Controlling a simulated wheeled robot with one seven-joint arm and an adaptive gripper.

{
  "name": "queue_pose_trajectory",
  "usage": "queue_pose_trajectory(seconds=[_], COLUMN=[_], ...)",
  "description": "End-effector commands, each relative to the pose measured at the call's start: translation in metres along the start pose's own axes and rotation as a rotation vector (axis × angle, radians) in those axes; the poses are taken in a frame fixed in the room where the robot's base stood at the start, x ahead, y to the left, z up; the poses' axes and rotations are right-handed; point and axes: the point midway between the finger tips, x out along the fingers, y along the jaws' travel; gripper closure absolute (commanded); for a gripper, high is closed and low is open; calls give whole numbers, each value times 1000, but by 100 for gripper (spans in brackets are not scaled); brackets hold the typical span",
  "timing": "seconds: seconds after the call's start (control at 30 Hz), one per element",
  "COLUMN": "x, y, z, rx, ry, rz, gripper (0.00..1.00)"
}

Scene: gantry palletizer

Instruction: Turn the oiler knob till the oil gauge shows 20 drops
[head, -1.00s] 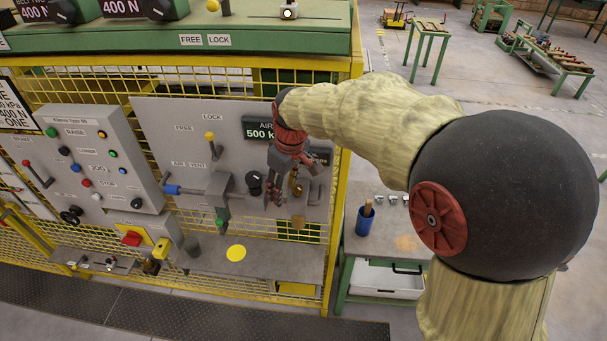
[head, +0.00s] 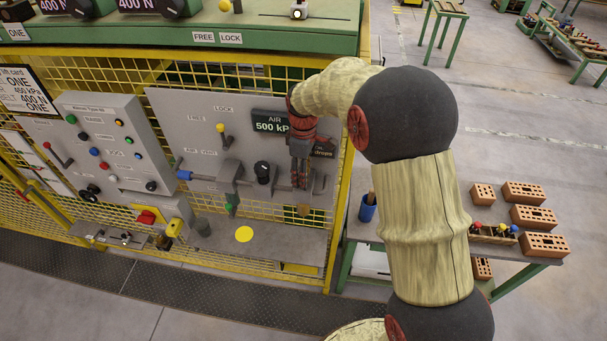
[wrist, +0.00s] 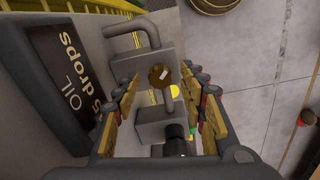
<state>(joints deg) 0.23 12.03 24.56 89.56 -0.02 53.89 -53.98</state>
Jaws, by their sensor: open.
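The oiler knob (wrist: 159,76) is a small round brass knob with a white mark, near the middle of the wrist view. My gripper (wrist: 168,104) is open, with one padded finger on each side of the knob's line. I cannot tell whether either finger touches it. The dark oil gauge (wrist: 68,70) at the left of the wrist view reads "OIL" and "5 drops"; a digit before the 5 may be hidden by my gripper. In the head view my gripper (head: 301,172) is at the panel's right side, covering the knob and part of the gauge (head: 323,151).
The grey panel (head: 200,110) also carries a black dial (head: 263,171), a yellow-tipped lever (head: 221,128) and an air gauge (head: 270,122) reading 500 kPa. A shelf (head: 285,243) juts out below. A blue cup (head: 367,208) and bricks (head: 533,217) stand on the table at right.

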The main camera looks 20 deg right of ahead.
Motion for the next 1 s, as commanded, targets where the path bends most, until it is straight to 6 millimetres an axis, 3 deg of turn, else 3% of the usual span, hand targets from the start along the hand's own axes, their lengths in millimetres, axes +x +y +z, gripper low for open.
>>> queue_pose_trajectory(seconds=[0.4,1.0], x=[10,9], y=[0,0], z=[0,0], rx=[1,1], ry=[0,1], rz=[0,0], gripper=[59,93])
